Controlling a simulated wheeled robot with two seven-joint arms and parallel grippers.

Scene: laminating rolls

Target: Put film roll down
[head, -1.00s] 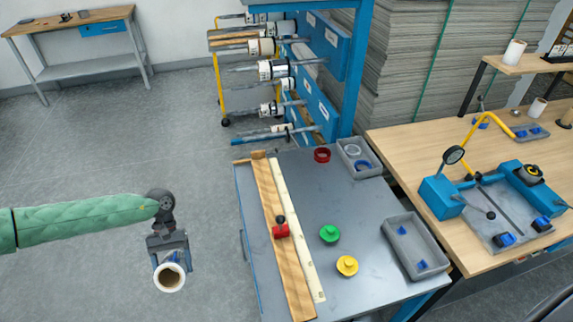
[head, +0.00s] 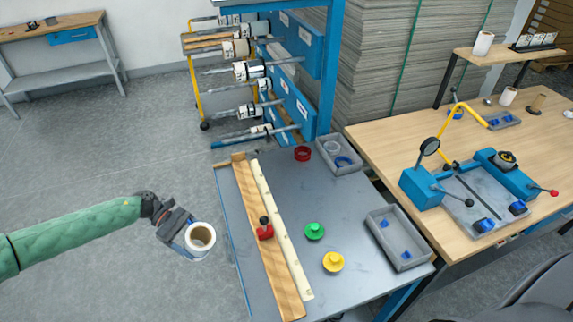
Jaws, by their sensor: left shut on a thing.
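My left gripper (head: 180,233) is shut on a white film roll (head: 200,239) with a brown core, its open end facing the camera. The roll is held in the air just left of the grey table (head: 345,215), near its left edge. The fingertips are partly hidden behind the roll. My right gripper is not in the head view.
A roll rack (head: 300,110) stands behind.

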